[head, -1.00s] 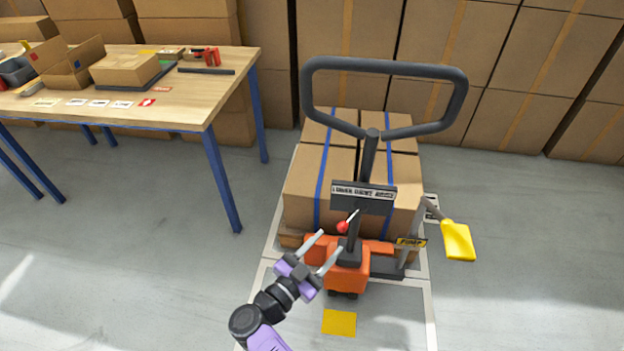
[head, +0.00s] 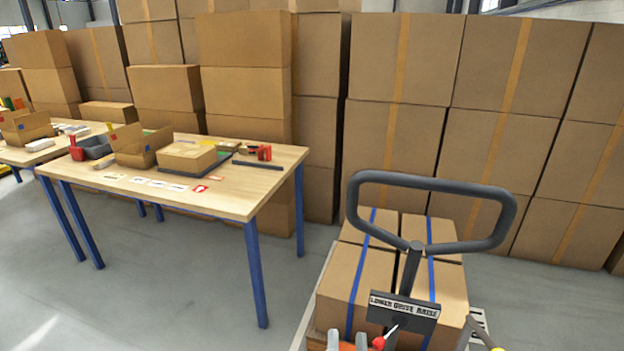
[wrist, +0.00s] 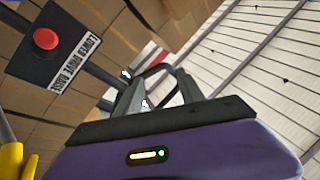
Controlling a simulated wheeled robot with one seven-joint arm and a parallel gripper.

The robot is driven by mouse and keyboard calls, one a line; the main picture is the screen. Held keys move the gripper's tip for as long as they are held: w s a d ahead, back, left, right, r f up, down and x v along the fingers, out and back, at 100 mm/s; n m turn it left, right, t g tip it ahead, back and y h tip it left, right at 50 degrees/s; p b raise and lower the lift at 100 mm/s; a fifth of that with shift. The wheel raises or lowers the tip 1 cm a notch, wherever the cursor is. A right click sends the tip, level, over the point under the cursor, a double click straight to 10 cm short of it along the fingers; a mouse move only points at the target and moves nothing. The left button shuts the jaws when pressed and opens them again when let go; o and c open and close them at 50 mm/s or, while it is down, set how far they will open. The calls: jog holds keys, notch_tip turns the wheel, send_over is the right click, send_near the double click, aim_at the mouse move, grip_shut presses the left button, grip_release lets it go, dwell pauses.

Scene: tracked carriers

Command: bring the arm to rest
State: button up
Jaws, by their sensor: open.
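My gripper (head: 347,341) shows only as two grey fingertips at the bottom edge of the head view, apart and with nothing between them. In the wrist view its two fingers (wrist: 160,95) stand open and empty above the purple housing. The fingertips appear just left of the red-knobbed lever (head: 379,342) on the pallet truck; I cannot tell the gap in depth. The truck's dark loop handle (head: 432,179) stands upright above a plate (head: 403,308) lettered lower, drive, raise. The rest of my arm is out of the head view.
Strapped cartons (head: 357,283) sit on the truck behind the handle. A wooden workbench (head: 240,196) with blue legs, open box and small items stands left. Stacked cartons (head: 400,140) wall off the back. Grey floor (head: 180,290) is clear at lower left.

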jog(key=s+d+r+n+g, duration=0.1)
jog(key=s+d, duration=0.3)
jog(key=s, duration=0.8)
jog(key=s+d+r+n+g+p, duration=0.1)
jog(key=s+d+g, duration=0.3)
jog(key=s, duration=0.8)
jog(key=s+d+r+n+g, duration=0.2)
jog(key=s+d, duration=0.3)
jog(key=s, duration=0.7)
jog(key=shift+d+n+g+y+p, duration=0.2)
jog(key=shift+n+g+y+p, duration=0.15)
jog(key=shift+n, duration=0.45)
jog(key=shift+f, duration=0.1)
